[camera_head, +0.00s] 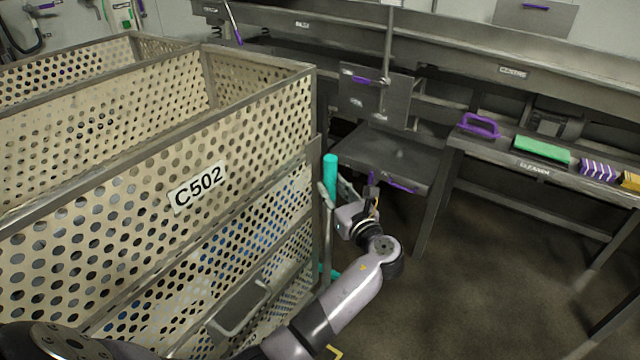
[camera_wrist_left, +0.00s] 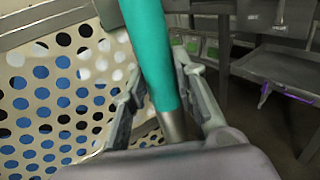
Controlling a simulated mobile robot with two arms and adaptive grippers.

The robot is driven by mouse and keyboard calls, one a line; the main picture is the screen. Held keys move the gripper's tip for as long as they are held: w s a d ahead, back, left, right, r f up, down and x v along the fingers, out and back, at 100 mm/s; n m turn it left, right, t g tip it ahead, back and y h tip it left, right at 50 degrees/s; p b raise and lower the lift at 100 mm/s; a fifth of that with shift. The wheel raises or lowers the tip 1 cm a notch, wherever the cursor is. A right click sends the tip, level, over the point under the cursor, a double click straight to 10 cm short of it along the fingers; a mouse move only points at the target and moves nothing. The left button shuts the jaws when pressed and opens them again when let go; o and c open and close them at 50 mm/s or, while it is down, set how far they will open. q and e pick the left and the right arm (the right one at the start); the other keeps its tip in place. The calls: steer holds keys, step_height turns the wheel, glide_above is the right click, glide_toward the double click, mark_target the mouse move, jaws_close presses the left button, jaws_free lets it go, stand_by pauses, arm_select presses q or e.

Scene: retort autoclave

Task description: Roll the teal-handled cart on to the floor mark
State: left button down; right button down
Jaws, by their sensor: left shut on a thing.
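The cart is a large cream perforated basket cart (camera_head: 255,115) with a C502 label, filling the left of the head view. Its upright teal handle (camera_head: 330,168) stands at its right end, and more teal shows low down beside it. My left gripper (camera_head: 336,193) is shut on this handle. In the left wrist view, its two fingers (camera_wrist_left: 160,100) are on either side of the teal bar (camera_wrist_left: 152,50), just above its grey metal lower end. A small yellow corner line (camera_head: 335,351) at the bottom edge may be part of the floor mark. My right gripper is not in view.
A steel bench (camera_head: 400,155) with a low shelf stands behind the handle. A side table at right holds a purple-handled item (camera_head: 479,125), a green block (camera_head: 542,150) and a striped purple item (camera_head: 599,170). The dark floor (camera_head: 480,280) in front is clear.

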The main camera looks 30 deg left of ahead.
arm_select(q)
steer(key=d+r, duration=0.1)
steer(key=d, duration=0.6)
steer(key=shift+d+r+t, duration=0.2)
steer(key=shift+d+t, duration=0.05)
steer(key=shift+t, duration=0.05)
steer(key=c, duration=1.7)
jaws_free()
steer(key=shift+w, duration=0.2)
steer(key=o, duration=0.4)
steer(key=shift+w+a+f, duration=0.2)
steer(key=shift+a+f, duration=0.3)
steer(key=shift+s+d+r, duration=0.1)
steer(key=shift+s, duration=0.1)
